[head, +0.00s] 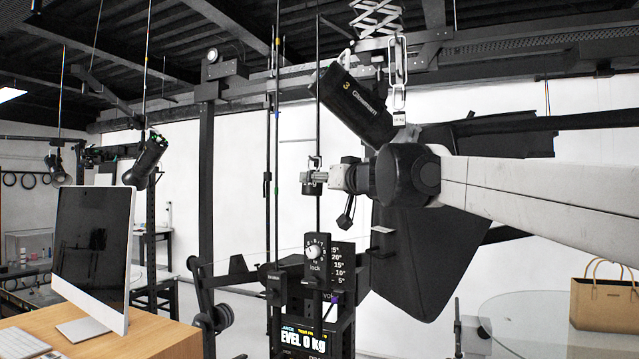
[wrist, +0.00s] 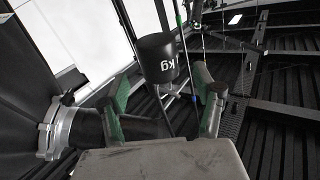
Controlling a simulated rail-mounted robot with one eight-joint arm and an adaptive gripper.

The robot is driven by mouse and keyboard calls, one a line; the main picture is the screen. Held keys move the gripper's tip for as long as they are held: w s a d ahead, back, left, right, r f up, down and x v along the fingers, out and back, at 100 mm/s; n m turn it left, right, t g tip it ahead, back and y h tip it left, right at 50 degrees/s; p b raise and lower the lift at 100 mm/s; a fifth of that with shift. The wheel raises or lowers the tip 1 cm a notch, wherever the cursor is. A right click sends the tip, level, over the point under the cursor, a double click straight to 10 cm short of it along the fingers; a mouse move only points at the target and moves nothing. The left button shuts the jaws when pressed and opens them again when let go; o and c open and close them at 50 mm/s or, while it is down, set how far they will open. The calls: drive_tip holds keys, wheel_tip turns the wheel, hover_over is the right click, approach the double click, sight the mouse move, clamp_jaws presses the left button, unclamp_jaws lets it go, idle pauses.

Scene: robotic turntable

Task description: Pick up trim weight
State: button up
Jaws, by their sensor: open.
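The trim weight (wrist: 157,60) is a small black cylinder with white "kg" lettering. In the wrist view it appears beyond and between the two fingertips of my gripper (wrist: 161,92), which have green pads. The fingers are apart, and a gap shows between each pad and the weight. In the head view, my gripper (head: 316,178) is at the weight (head: 312,189), which hangs below a small hook and is partly hidden by the fingers. I cannot tell from these views whether a finger touches it.
A black panel with a knob (head: 316,250) and a lit display (head: 303,338) stand below the gripper. Thin vertical rods (head: 270,150) run close to its left. A computer monitor (head: 92,255) sits on a wooden desk at left.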

drive_tip(key=shift+p+x, duration=0.5)
drive_tip(key=shift+x, duration=1.65)
drive_tip(key=shift+s, duration=0.1)
clamp_jaws()
